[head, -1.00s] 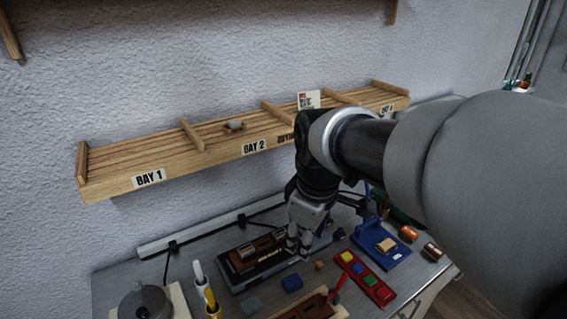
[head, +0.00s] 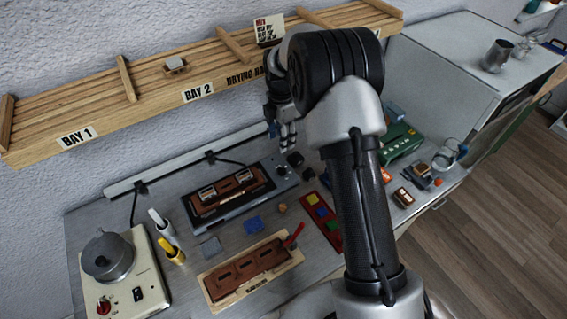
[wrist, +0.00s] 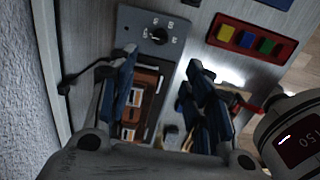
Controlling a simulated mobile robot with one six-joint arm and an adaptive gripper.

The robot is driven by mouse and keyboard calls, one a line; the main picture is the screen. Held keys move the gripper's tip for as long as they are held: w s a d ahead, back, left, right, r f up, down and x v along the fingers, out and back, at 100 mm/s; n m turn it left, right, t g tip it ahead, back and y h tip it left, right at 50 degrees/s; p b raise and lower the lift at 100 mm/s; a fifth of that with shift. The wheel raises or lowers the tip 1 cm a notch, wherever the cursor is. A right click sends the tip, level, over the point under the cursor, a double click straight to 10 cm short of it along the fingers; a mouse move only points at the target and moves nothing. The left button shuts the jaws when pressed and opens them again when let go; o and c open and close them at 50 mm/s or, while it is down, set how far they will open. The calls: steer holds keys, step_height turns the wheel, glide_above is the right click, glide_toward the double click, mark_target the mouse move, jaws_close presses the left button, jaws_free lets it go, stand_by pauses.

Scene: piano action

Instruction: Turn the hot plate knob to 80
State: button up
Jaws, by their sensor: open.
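The long dark plate unit (head: 215,222) on the bench carries a brown slotted block and has a round dark knob (head: 281,170) at its right end. I take this unit for the hot plate. In the wrist view the knob (wrist: 158,36) sits at the top centre on a grey panel, with white marks around it; its setting is too small to read. My gripper (head: 287,140) is open and empty, above the bench near the knob's end of the unit. Its blue-padded fingers (wrist: 163,98) stand apart in the wrist view, with the knob beyond them.
A cream unit (head: 150,283) with a metal pot and a red knob stands at left, beside marker holders (head: 176,258). A wooden rack (head: 140,105) runs along the wall. A red tray (head: 328,232) with coloured blocks lies right. A round display (wrist: 298,145) reads 150.

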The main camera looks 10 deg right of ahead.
mark_target(282, 168)
step_height(282, 168, down, 15)
steer(key=shift+f+b, duration=0.15)
steer(key=shift+b, duration=0.55)
jaws_close()
